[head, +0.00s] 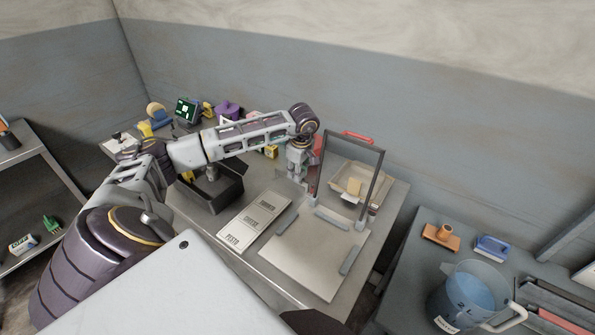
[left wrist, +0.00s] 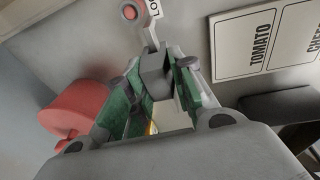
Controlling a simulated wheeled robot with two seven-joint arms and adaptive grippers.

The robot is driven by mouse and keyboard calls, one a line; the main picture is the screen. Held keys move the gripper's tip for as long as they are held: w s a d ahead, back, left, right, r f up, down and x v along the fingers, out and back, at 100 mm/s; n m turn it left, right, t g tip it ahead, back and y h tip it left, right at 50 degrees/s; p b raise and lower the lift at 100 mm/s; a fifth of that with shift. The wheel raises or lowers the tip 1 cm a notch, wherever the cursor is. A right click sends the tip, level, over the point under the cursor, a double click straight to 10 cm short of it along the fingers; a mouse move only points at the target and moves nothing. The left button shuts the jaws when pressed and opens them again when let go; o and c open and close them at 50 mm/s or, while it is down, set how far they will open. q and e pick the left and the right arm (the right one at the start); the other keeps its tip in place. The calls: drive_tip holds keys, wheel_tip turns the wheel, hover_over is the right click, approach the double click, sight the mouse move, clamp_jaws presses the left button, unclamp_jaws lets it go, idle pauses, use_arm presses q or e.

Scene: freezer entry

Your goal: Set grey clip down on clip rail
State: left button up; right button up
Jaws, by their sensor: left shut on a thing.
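My left gripper (head: 297,172) reaches down over the back of the steel table, left of the upright dark frame. In the left wrist view its green-lined fingers (left wrist: 152,88) are shut on a small grey block, the grey clip (left wrist: 155,68). The clip is held between the fingertips, above the grey surface. In the head view the clip is too small and hidden to make out. I cannot tell for certain which part is the clip rail. Grey bars (head: 286,222) lie on the pale board (head: 315,262) in front of the frame. My right gripper is not in view.
The dark frame (head: 378,170) with a red handle (head: 357,137) stands close to the gripper. A tan tray (head: 375,190) is behind it. A label board (head: 240,232) and a dark open box (head: 228,192) lie left.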

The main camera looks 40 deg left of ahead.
use_arm(q)
drive_tip(key=shift+f+b, duration=0.35)
drive_tip(key=shift+f, duration=0.15)
drive_tip(key=o, duration=0.9)
drive_tip(key=shift+r, duration=0.1)
drive_tip(key=shift+d+r, duration=0.1)
drive_tip(key=shift+r, duration=0.6)
drive_tip(key=r, duration=0.3)
drive_tip(key=d+r, duration=0.1)
drive_tip(key=r, duration=0.3)
drive_tip(key=s+r, duration=0.1)
drive_tip(key=r, duration=0.2)
drive_tip(key=shift+d+r, duration=0.15)
drive_tip(key=shift+d, duration=0.2)
